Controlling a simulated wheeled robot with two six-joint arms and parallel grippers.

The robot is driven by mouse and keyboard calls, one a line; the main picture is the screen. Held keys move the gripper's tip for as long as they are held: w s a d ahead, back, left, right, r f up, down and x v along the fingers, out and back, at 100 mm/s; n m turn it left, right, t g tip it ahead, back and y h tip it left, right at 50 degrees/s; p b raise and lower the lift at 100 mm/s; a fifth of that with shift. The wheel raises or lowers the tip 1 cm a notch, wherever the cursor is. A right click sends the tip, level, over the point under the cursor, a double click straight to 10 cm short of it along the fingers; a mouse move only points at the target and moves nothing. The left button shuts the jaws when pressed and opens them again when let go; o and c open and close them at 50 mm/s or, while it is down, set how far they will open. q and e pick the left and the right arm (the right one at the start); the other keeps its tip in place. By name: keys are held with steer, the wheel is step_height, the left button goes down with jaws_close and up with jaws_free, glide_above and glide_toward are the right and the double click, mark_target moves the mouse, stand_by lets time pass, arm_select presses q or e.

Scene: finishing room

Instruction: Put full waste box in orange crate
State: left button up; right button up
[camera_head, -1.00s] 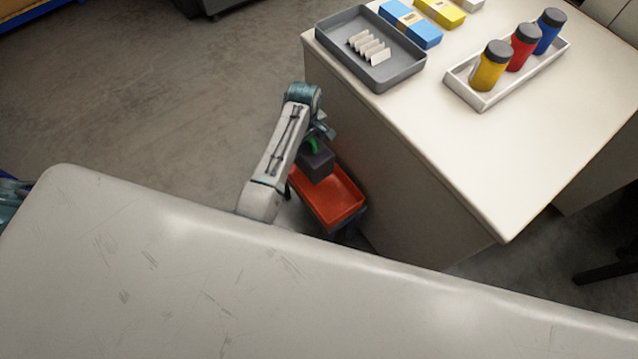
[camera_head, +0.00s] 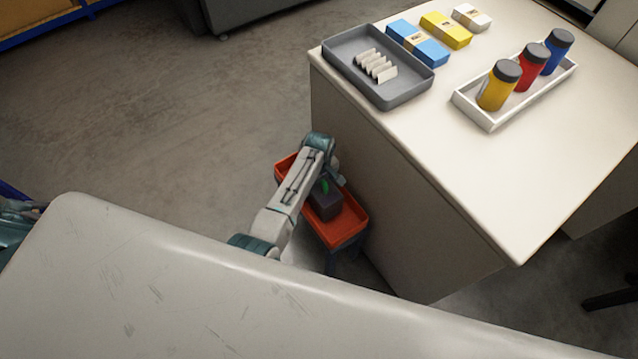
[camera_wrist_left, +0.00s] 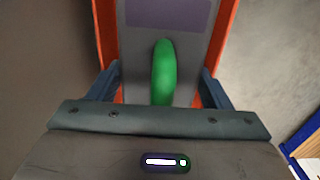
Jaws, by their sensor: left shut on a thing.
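The waste box (camera_head: 327,208) is a dark grey box with a green handle (camera_wrist_left: 164,72) on top. My left gripper (camera_head: 327,180) is above the box and shut on it; in the left wrist view the handle stands between the fingers. The orange crate (camera_head: 347,233) is beside the white cabinet, low down. The box appears within the crate's outline, with orange walls on both sides of it in the left wrist view (camera_wrist_left: 104,35). Whether the box touches the crate's floor cannot be told. My arm hides part of the crate. My right gripper is not in view.
The white-topped cabinet (camera_head: 480,190) stands close to the crate's right side. On it are a grey tray (camera_head: 400,98) with white pieces, several small boxes and a white tray (camera_head: 490,122) with three bottles. Open floor (camera_head: 180,120) lies to the left.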

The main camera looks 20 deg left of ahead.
arm_select(q)
steer(key=shift+w+f, duration=0.1)
steer(key=shift+f, duration=0.1)
steer(key=o, duration=2)
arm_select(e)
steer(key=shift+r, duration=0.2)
arm_select(q)
steer(key=shift+r, duration=0.1)
steer(key=shift+r, duration=0.25)
step_height(320, 180, up, 12)
steer(key=shift+f+p, duration=0.2)
steer(key=shift+p, duration=0.7)
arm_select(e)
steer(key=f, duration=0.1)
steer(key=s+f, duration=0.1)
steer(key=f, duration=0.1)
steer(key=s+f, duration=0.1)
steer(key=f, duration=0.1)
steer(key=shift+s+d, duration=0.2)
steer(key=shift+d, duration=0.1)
arm_select(q)
steer(key=shift+a, duration=0.1)
